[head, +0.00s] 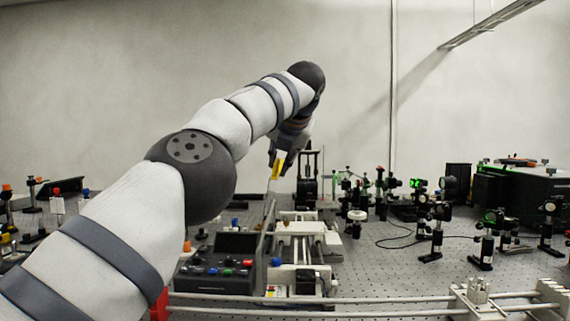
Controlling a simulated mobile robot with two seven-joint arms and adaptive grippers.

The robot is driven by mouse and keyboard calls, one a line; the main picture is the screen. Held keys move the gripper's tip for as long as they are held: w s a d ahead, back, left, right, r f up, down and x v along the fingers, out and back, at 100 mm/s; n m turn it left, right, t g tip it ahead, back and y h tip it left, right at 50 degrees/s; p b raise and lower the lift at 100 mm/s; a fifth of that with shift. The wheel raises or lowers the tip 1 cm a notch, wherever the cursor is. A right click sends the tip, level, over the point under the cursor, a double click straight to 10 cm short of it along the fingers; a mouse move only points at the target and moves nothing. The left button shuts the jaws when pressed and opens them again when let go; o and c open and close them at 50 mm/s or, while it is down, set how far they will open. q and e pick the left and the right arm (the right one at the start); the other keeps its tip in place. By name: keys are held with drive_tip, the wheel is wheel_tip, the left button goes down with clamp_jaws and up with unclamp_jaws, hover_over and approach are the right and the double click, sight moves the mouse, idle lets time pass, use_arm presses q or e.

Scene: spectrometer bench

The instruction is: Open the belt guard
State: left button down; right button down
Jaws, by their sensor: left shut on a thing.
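The belt guard (266,232) looks like a thin grey panel, seen nearly edge-on. It stands steeply raised beside the white-and-grey belt unit (301,227). My left gripper (278,165) is above the unit, pointing down, with a yellow piece at its fingertips. It is shut at the upper end of the panel; the exact contact is small and partly hidden by the gripper. My left arm crosses the view from the lower left and hides part of the bench. My right gripper is out of view.
A dark control box (222,262) with coloured knobs stands left of the belt unit. Optical mounts (437,235) and a black instrument (525,190) stand at the right. A white rail (400,312) runs along the front. Some perforated bench (375,270) is clear right of the unit.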

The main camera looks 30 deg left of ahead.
use_arm(q)
drive_tip(key=shift+s+a, duration=0.2)
drive_tip(key=shift+a, duration=0.15)
drive_tip(key=c, duration=1.7)
unclamp_jaws()
drive_tip(key=shift+a+f, duration=0.1)
drive_tip(key=shift+a, duration=0.05)
drive_tip(key=shift+d, duration=0.25)
drive_tip(key=v, duration=1.1)
drive_tip(key=shift+s+d+r, duration=0.1)
drive_tip(key=shift+s+r, duration=0.1)
drive_tip(key=shift+r, duration=0.15)
